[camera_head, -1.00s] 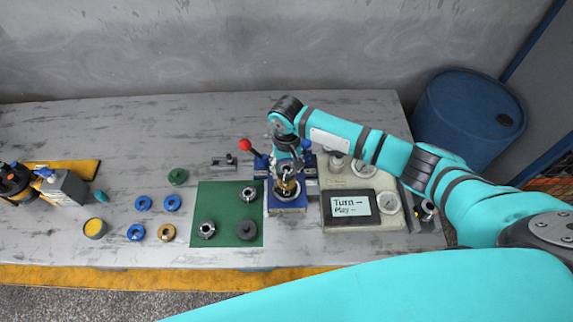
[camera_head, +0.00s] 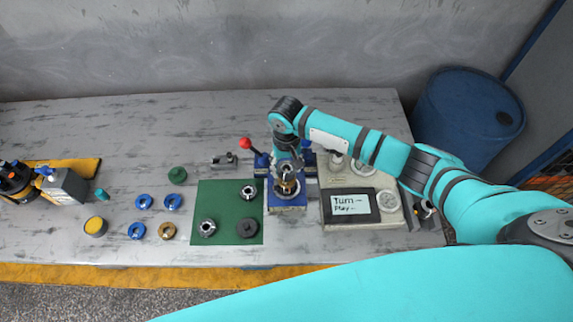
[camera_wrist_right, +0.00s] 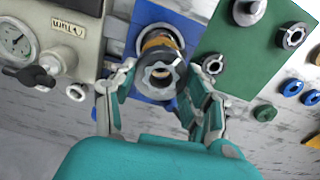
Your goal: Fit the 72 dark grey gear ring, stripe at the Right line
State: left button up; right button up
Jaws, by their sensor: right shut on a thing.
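My right gripper (camera_head: 287,178) is over the blue fixture (camera_head: 286,205) in the head view. In the right wrist view its two fingers (camera_wrist_right: 158,92) are shut on a dark grey ring (camera_wrist_right: 160,80) with a notched opening. The ring is upright on its axis with the brass-coloured part (camera_wrist_right: 157,43) of the motor behind it. I cannot tell whether the ring touches the motor or is seated. No stripe or Right line is legible. My left gripper is not in view.
A green mat (camera_head: 222,209) left of the fixture bears a dark grey part (camera_head: 247,228) and two steel-grey rings (camera_head: 208,228). A red-knobbed lever (camera_head: 246,144) stands behind. The gauge box (camera_head: 385,222) is close on the right. Blue rings (camera_head: 143,202) lie further left.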

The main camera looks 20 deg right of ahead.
jog(key=shift+f, duration=0.6)
dwell(0.8)
jog(key=shift+f, duration=0.55)
jog(key=shift+f, duration=0.45)
dwell(0.4)
jog(key=o, duration=1.9)
jog(key=shift+o, duration=0.2)
jog(key=shift+r, duration=0.1)
jog(key=shift+r, duration=3.4)
